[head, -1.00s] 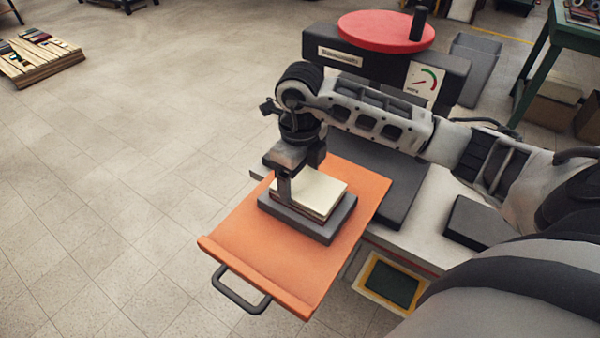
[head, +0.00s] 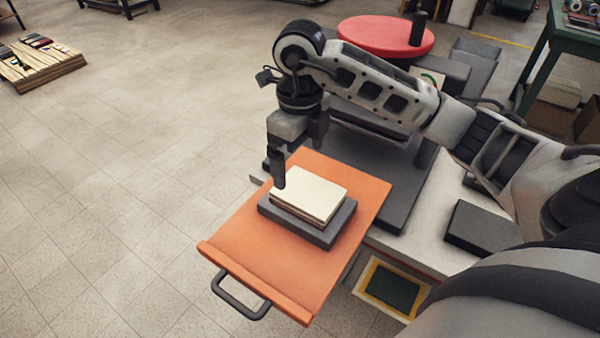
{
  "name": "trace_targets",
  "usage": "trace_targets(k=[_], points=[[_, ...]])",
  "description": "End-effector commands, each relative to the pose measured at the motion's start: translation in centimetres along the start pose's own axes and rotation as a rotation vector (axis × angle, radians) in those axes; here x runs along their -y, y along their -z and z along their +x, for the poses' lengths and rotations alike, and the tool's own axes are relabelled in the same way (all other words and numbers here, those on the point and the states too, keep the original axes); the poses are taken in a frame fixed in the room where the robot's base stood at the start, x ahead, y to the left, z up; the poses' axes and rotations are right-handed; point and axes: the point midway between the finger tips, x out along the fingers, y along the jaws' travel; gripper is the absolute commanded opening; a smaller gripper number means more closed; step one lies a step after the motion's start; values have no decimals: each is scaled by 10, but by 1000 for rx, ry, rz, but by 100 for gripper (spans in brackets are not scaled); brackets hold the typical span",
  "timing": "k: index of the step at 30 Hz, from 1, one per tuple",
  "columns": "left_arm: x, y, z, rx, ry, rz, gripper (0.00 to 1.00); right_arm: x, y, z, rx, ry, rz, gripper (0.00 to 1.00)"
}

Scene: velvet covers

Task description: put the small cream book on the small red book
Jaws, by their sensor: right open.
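The small cream book (head: 312,190) lies flat on top of a small stack. A thin reddish-brown edge shows under it, likely the small red book (head: 298,217), whose cover is hidden. The stack rests on a dark grey block (head: 325,236) on the orange tray. My right gripper (head: 297,158) is open and empty, above and behind the cream book's far left edge. One finger hangs near the book's left corner; whether it touches cannot be told. My left gripper is not in view.
The orange tray (head: 250,250) with a dark handle (head: 240,297) sticks out from a pale machine with a red disc (head: 385,36) on top. A dark block (head: 482,228) lies on the machine at right.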

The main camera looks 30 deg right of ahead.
Motion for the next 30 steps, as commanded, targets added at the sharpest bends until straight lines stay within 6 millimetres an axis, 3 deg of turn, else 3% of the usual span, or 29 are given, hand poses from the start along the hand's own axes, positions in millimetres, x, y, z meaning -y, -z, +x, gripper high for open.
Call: trace_targets(k=[3, 9, 30], points=[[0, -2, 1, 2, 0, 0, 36, 0, -1, -25, 4, 2, 1, 100], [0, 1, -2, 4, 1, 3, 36, 1, 0, -50, 1, 2, 1, 100], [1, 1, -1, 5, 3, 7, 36, 0, 0, -53, -1, 0, 0, 100]])
